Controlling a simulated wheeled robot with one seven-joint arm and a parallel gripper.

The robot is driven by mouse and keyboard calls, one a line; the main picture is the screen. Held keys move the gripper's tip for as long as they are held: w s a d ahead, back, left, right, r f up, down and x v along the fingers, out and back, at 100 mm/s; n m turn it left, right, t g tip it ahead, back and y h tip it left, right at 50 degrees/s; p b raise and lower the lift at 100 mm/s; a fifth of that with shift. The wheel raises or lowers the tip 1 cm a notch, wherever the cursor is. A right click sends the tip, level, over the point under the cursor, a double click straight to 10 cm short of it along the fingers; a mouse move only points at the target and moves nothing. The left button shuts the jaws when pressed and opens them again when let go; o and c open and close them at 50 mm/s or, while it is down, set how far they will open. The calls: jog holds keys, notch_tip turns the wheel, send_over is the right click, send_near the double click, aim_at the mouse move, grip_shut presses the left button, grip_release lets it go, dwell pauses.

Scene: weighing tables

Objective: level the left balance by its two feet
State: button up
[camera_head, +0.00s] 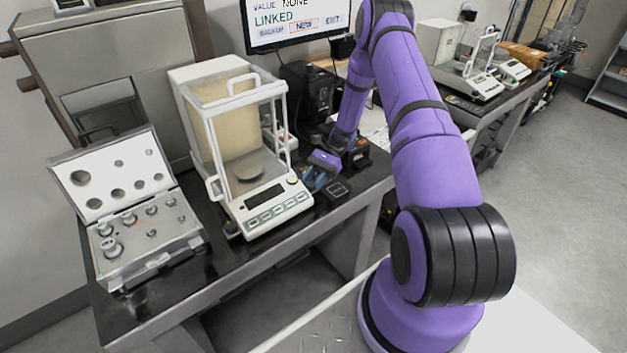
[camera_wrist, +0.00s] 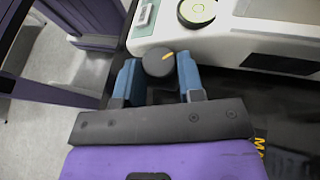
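The left balance (camera_head: 262,208) is a white scale with a glass draft shield, standing on the near dark table. Its round bubble level (camera_head: 292,180) sits at the right front corner. In the wrist view the level (camera_wrist: 197,12) is yellow-green in a black ring; the bubble's exact place is too small to tell. A black round foot knob (camera_wrist: 158,63) with a yellow mark is at the balance's edge. My gripper (camera_head: 318,174) is beside the balance's right side.
An open weight case (camera_head: 150,262) stands left of the balance. A monitor (camera_head: 295,22) stands behind, with dark devices (camera_head: 308,92) near my gripper. A small black pad (camera_head: 338,190) lies right of the balance. More balances (camera_head: 470,82) stand on the far table.

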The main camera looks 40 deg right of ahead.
jog(key=o, duration=0.4)
jog(key=v, duration=1)
jog(key=shift+w+d+r, duration=0.1)
jog(key=shift+d+r, duration=0.15)
jog(key=shift+d, duration=0.1)
